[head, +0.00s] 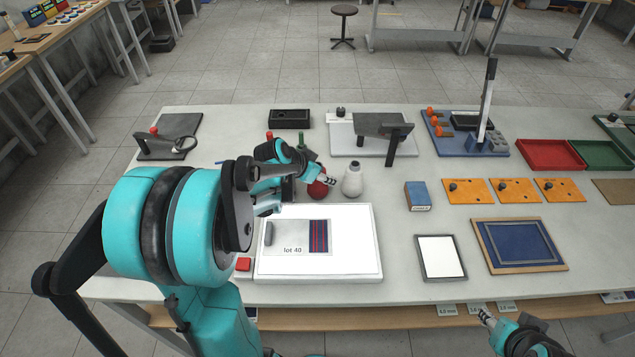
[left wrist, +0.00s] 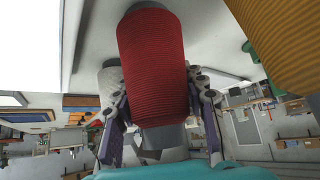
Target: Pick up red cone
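The red cone (head: 318,189) stands on the table behind the white board, partly hidden by my left gripper in the head view. In the left wrist view, the ribbed red cone (left wrist: 152,65) fills the middle, its grey core tip showing below. My left gripper (head: 329,180) is at the cone; in the wrist view its two fingers (left wrist: 160,125) flank the cone, spread wider than its narrow end. Contact is not clear. My right gripper (head: 485,315) is at the table's front edge, far from the cone; its finger opening is not clear.
A white cone (head: 352,180) stands close to the right of the red one. A mustard cone (left wrist: 280,40) is close by in the wrist view. The white "lot 40" board (head: 350,265) lies in front. A blue box (head: 417,195) stands further right.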

